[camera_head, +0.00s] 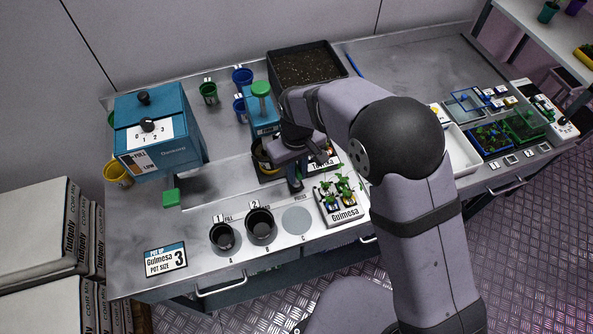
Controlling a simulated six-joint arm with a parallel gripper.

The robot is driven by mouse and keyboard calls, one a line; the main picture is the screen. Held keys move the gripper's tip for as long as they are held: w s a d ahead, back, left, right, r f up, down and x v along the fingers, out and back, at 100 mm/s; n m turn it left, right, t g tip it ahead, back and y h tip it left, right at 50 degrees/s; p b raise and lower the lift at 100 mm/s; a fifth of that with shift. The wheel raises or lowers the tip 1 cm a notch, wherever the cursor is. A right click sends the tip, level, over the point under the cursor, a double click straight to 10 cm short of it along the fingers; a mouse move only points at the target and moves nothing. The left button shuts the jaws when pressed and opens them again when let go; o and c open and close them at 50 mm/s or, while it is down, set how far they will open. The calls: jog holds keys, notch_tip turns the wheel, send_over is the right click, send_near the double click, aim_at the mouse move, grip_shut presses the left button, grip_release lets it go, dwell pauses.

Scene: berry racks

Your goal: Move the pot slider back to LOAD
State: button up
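My gripper (292,172) reaches down in front of the blue press (264,121) with the green knob (261,88). It covers much of the low dark base there. A pot with a yellowish rim (262,157) sits on that base, just left of my gripper. The pot slider itself is mostly hidden behind my gripper and arm. I cannot tell its exact position or read a LOAD mark. I cannot tell whether my fingers are open or shut, or whether they touch the slider.
A blue dispenser box (158,128) stands at left, with a green lever pad (171,198). Black pots stand at spots A (223,237) and B (261,226); spot C (297,221) is empty. A seedling tray (343,213) is right of C. A soil bin (303,70) stands behind.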

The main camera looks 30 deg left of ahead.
jog(key=s+a, duration=0.7)
jog(key=shift+a, duration=0.1)
grip_shut()
jog(key=o, duration=0.7)
grip_release()
jog(key=shift+r, duration=0.1)
notch_tip(320, 180, up, 7)
jog(key=b, duration=0.3)
jog(key=shift+r, duration=0.15)
